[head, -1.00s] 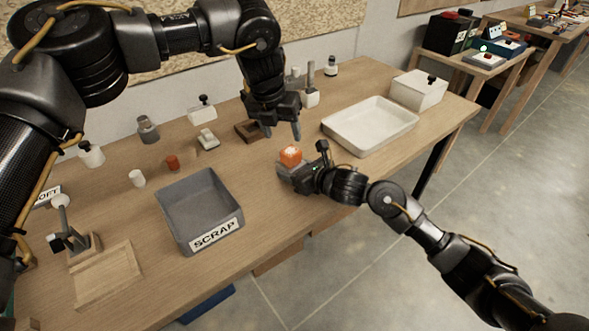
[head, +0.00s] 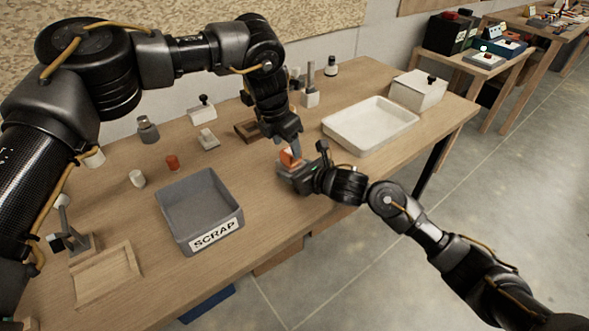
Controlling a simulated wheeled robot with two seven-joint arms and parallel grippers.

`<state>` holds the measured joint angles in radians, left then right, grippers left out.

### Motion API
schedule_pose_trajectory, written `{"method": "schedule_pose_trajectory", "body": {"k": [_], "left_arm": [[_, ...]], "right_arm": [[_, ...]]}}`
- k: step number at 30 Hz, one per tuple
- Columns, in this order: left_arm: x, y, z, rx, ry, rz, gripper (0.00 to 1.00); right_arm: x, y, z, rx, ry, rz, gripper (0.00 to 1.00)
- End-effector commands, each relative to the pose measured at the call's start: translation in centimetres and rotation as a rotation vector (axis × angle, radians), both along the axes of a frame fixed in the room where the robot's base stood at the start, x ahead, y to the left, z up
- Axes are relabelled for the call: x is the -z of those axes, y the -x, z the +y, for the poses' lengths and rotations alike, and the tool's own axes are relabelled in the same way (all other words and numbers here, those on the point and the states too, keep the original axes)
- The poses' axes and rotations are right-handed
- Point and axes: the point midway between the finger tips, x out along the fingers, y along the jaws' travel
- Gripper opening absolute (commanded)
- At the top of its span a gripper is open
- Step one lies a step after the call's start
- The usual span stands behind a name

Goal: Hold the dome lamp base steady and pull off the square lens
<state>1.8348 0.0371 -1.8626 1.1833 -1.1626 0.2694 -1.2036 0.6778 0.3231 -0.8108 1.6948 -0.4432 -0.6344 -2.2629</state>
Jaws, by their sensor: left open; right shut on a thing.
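The orange square lens (head: 287,157) of the dome lamp shows as a small block above the jaws of my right gripper (head: 290,173), near the front edge of the table. My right gripper is shut on the lamp below the lens; the lamp base is mostly hidden by the jaws. My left gripper (head: 289,147) is open and points down from above, its fingers at the lens. One finger covers part of the lens. I cannot tell whether the fingers touch it.
A grey SCRAP bin (head: 199,205) stands to the left and a white tray (head: 370,126) to the right. A white box (head: 417,91) is behind the tray. A wooden tray (head: 104,275) lies front left.

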Motion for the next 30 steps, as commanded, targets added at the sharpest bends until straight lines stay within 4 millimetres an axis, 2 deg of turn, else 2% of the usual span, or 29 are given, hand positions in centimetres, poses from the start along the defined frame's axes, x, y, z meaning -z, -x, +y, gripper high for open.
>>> {"method": "schedule_pose_trajectory", "body": {"k": [3, 9, 22, 30], "left_arm": [[1.6, -0.2, -0.3, -0.002, 0.000, 0.001, 0.58], [3.2, -0.5, -0.6, -0.001, 0.000, 0.000, 0.58], [3.8, -0.7, -0.7, 0.000, 0.000, -0.001, 0.58], [3.8, -0.7, -0.7, 0.000, 0.000, -0.001, 0.23]], "right_arm": [[0.0, 0.0, 0.0, 0.000, -0.001, -0.001, 0.23], [0.0, 0.0, 0.0, 0.000, 0.000, 0.000, 0.23], [0.0, 0.0, 0.0, 0.001, 0.000, -0.001, 0.23], [0.0, 0.0, 0.0, 0.000, 0.000, 0.000, 0.23]]}}
